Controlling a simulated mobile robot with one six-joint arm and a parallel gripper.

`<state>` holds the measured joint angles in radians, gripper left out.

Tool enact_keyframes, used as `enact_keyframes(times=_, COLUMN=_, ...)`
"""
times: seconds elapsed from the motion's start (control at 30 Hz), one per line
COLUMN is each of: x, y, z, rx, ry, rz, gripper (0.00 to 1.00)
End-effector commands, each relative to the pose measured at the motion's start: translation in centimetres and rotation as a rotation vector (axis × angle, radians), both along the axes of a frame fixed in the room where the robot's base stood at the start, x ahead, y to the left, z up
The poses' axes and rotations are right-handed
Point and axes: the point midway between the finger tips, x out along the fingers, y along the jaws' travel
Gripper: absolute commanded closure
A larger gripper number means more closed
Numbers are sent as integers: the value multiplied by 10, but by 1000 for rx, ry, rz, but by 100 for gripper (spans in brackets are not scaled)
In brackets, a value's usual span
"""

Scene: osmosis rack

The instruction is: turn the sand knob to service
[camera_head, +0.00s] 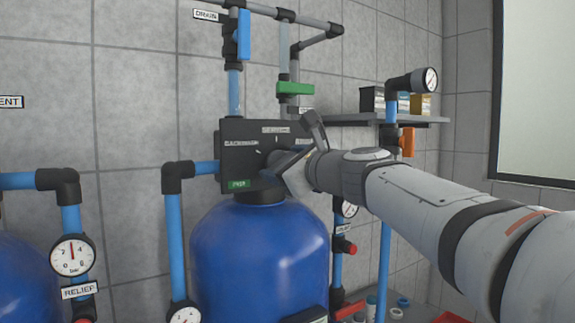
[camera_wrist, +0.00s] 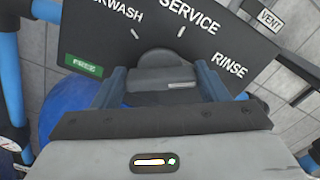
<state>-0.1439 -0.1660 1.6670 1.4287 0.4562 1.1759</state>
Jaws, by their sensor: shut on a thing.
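The sand knob (camera_wrist: 157,64) is dark grey with a rounded top, on a black control head panel (camera_wrist: 100,20) lettered with what looks like BACKWASH, SERVICE and RINSE. My gripper (camera_wrist: 162,82) is shut on the knob, with one blue-grey finger on each side. A pale mark shows on the knob's lower right; I cannot tell for sure which position the knob points to. In the head view the same panel (camera_head: 236,143) sits on top of a blue tank (camera_head: 258,250). My gripper (camera_head: 283,168) reaches it from the right and hides the knob there.
Blue pipes (camera_head: 174,230) with black elbows and gauges (camera_head: 72,256) flank the tank. A green valve handle (camera_head: 295,88) is above the panel. A shelf (camera_head: 425,120) with small boxes is on the wall behind my arm. A green label (camera_wrist: 84,62) is on the panel.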

Motion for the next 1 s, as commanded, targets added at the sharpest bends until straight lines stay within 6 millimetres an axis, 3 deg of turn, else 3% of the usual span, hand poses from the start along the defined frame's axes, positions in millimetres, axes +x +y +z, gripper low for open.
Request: enact_keyframes(times=1.0, x=-1, y=1, z=-8, rx=-672, ry=-453, rz=0, gripper=55)
